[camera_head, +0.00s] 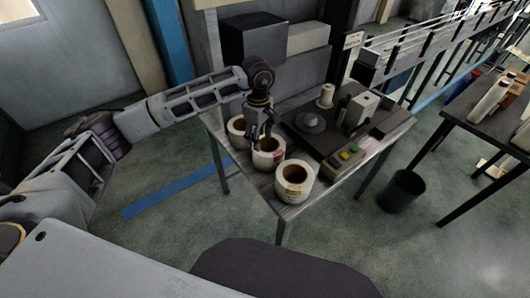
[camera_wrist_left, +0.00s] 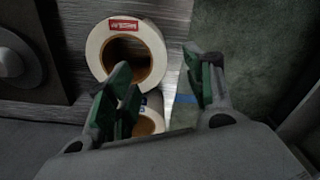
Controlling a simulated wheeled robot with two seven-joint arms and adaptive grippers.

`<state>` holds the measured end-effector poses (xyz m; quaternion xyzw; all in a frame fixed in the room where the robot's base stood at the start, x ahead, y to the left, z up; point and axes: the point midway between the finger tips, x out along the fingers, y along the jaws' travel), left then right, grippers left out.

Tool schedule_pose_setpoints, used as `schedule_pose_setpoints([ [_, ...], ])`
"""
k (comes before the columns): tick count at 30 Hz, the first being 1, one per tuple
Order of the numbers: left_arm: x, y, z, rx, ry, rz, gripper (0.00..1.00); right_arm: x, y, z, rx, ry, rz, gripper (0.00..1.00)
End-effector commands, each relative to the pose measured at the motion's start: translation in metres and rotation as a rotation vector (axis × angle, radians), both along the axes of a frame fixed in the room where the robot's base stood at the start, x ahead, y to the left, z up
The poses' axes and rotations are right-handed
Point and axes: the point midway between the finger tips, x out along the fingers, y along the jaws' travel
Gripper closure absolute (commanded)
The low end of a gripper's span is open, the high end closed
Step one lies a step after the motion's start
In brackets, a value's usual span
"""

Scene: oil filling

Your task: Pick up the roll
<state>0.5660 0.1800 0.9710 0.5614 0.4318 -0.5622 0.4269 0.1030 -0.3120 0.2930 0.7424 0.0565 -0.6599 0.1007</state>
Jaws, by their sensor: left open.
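Three white rolls with brown cores stand on the table's left side: a back roll (camera_head: 235,140), a middle roll (camera_head: 268,161) with a reddish label, and a front roll (camera_head: 294,191). My left gripper (camera_head: 262,142) points down over the middle roll, overlapping its back rim. In the left wrist view my left gripper (camera_wrist_left: 156,78) is open, fingers apart. A roll with a red label (camera_wrist_left: 126,27) shows beyond the left finger. Another roll (camera_wrist_left: 150,124) is partly hidden behind that finger. I cannot tell whether a finger touches a roll. My right gripper is not in view.
The table (camera_head: 255,190) also holds a dark machine with a round grey disc (camera_head: 310,121), a white spool (camera_head: 326,95) and a button panel (camera_head: 346,158). A black bin (camera_head: 402,191) stands on the floor to the right. A conveyor (camera_head: 430,45) runs behind.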

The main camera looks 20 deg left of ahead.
Motion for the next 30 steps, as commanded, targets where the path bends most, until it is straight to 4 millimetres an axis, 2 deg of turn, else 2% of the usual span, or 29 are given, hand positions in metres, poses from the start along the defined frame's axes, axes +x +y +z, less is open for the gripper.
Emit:
schedule_pose_setpoints([
  [20, 0.001, -0.002, -0.001, -0.008, -0.005, -0.042, 0.47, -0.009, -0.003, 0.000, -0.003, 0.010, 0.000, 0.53],
  [25, 0.001, -0.002, -0.012, -0.009, -0.004, -0.042, 0.47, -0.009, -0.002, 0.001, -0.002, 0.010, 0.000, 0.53],
  [30, 0.000, -0.002, -0.033, -0.008, -0.003, -0.043, 0.47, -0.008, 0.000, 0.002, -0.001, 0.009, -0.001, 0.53],
])
